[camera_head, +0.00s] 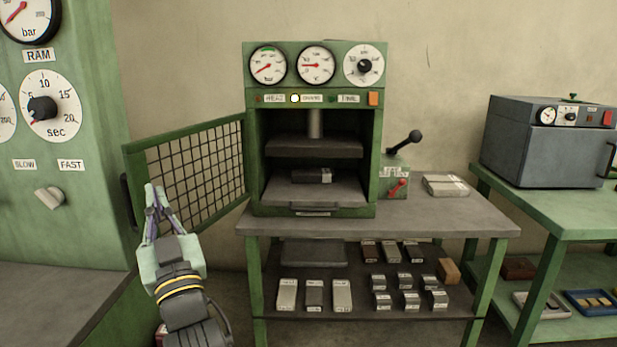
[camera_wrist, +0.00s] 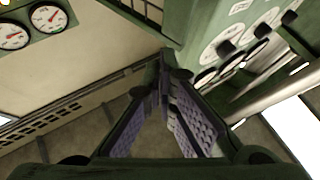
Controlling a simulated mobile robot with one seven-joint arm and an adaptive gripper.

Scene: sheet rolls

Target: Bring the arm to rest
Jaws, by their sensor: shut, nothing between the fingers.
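My gripper (camera_head: 154,190) is at the left in the head view, raised in front of the open mesh door of the press. Its fingers are shut with nothing between them. In the wrist view the fingers (camera_wrist: 166,88) come together at the tips. My gripper is apart from the green press (camera_head: 380,140), and nothing visible touches it. A dark block (camera_head: 312,176) lies on the press's lower plate (camera_head: 345,192), under the upper plate.
The mesh door (camera_head: 195,170) stands open beside my arm. A green control cabinet (camera_head: 95,130) is at the left. The bench (camera_head: 450,222) holds the press and a pale stack (camera_head: 445,186); its lower shelf carries several blocks. A grey oven (camera_head: 530,140) stands at the right.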

